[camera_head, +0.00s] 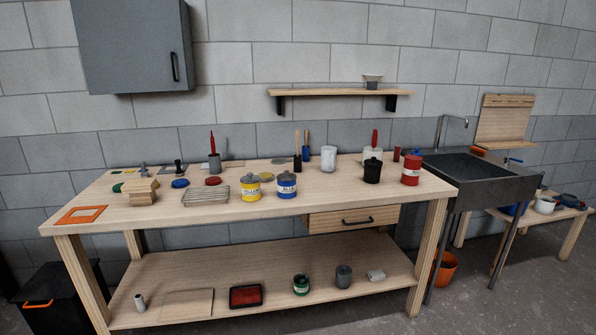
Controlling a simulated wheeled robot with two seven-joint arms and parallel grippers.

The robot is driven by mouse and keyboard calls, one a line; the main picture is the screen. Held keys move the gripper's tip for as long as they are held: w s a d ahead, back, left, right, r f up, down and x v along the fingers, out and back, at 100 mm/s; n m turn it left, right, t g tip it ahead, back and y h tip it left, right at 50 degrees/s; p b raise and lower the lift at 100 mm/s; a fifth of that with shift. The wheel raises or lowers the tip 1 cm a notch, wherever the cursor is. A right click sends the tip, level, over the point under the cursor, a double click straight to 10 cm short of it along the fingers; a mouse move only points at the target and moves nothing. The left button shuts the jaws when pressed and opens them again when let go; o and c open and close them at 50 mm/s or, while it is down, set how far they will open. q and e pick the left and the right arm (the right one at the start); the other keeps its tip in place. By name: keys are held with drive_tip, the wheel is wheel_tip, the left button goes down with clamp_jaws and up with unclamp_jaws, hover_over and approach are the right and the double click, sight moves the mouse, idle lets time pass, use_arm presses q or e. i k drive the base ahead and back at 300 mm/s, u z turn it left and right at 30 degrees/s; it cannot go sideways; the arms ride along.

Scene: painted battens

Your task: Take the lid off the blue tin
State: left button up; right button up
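The blue tin (287,189) stands upright on the wooden workbench, right of the yellow tin (251,190). It has a pale label band around its middle. A grey lid (286,176) with a small knob sits on top of it. Neither of my grippers is in the camera_head view.
A black pot (372,172) and a red tin (411,170) stand to the right on the workbench (330,200). A wire rack (206,196) and stacked wood blocks (141,191) lie left. A white jar (328,158) stands behind. The bench front before the blue tin is clear.

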sight(286, 176)
drive_tip(key=i, duration=1.25)
drive_tip(key=z, duration=1.5)
drive_tip(key=i, duration=1.45)
drive_tip(key=u, duration=3.9)
